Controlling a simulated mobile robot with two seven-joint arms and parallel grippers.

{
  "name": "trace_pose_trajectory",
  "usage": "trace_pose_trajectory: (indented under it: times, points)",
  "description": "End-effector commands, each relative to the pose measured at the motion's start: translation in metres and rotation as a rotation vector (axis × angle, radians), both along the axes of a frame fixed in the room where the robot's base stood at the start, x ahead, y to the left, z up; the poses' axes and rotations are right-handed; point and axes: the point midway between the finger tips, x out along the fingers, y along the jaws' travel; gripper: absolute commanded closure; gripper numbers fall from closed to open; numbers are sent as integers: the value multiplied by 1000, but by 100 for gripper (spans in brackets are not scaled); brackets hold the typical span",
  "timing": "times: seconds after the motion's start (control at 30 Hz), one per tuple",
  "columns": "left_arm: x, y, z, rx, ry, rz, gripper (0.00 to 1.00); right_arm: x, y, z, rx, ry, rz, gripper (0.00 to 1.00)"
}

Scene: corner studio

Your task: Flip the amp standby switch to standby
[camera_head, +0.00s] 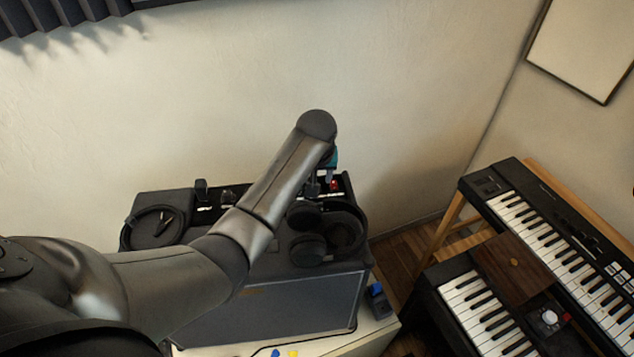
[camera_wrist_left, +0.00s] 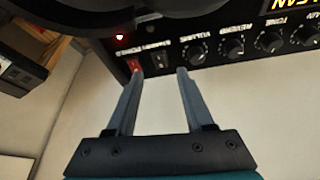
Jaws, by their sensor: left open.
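The amp (camera_head: 270,305) is a dark cabinet, with its control panel along its back top edge. In the left wrist view the panel appears upside down. A black rocker, apparently the standby switch (camera_wrist_left: 160,60), sits beside a red-lit power switch (camera_wrist_left: 135,65). My left gripper (camera_wrist_left: 159,71) is open and empty, its fingertips at the panel on either side of the black rocker; contact cannot be told. The rocker's position is too small to read. In the head view my left forearm hides most of this gripper. My right gripper is not in view.
Headphones (camera_head: 308,249) lie on the amp top close by my left arm, and a coiled cable (camera_head: 128,238) lies at its left. Panel knobs (camera_wrist_left: 193,54) line up beside the switches. A wall stands behind the amp; keyboards (camera_head: 480,305) stand at the right.

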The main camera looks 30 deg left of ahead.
Motion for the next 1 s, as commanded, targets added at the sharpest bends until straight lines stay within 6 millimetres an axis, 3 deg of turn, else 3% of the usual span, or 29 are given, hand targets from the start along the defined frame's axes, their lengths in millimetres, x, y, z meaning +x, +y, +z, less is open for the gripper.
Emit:
trace_pose_trajectory:
  times: [0.33, 0.8, 1.0]
  points:
    - [13, 6, -34, 0, 1, 0, 47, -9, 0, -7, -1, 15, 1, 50]
    - [15, 7, -41, -1, 0, 0, 47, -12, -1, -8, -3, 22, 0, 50]
    - [15, 7, -41, -1, 0, 0, 70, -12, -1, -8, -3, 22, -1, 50]
